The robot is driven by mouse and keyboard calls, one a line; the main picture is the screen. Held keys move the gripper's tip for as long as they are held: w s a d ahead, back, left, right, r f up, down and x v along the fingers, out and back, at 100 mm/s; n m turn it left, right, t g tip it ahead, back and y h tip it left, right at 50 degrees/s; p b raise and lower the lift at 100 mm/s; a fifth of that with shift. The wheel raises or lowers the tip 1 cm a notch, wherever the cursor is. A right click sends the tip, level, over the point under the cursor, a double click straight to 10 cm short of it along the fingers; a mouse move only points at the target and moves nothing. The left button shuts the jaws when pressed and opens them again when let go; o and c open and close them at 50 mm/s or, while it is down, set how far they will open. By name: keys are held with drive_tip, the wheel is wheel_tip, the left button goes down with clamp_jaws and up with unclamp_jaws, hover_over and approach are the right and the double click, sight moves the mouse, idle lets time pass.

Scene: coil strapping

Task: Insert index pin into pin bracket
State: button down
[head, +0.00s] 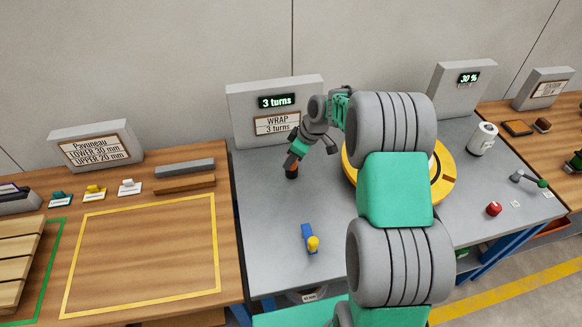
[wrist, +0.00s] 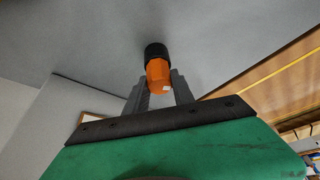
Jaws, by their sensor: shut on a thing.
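My gripper (wrist: 160,88) is shut on an orange piece with a black end (wrist: 157,70). In the head view this orange and black piece (head: 291,167) is low over the grey table, left of the yellow turntable; I cannot tell whether it touches the table. A small blue block (head: 307,231) with a yellow rounded knob (head: 313,243) is on the table nearer the front, apart from my gripper. It may be the pin bracket with the index pin, but I cannot tell how they are joined. The wrist view does not show it.
A yellow round turntable (head: 447,180) is partly hidden behind my arm. A grey sign (head: 240,110) reading "3 turns" stands at the back. A white can (head: 482,139) and a red knob (head: 494,209) are on the right. The front left of the grey table is clear.

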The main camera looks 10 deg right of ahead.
drive_tip(key=shift+r, duration=0.1)
drive_tip(key=shift+r, duration=0.2)
wheel_tip(320, 180, up, 2)
drive_tip(key=shift+r+b, duration=0.15)
drive_tip(key=shift+b, duration=0.25)
drive_tip(key=s+d+r+b, duration=0.1)
drive_tip(key=s+d+r, duration=0.7)
drive_tip(key=s+r, duration=0.2)
drive_tip(key=shift+s+b, duration=0.3)
drive_tip(key=shift+s, duration=0.5)
drive_tip(key=c, duration=1.6)
unclamp_jaws()
clamp_jaws()
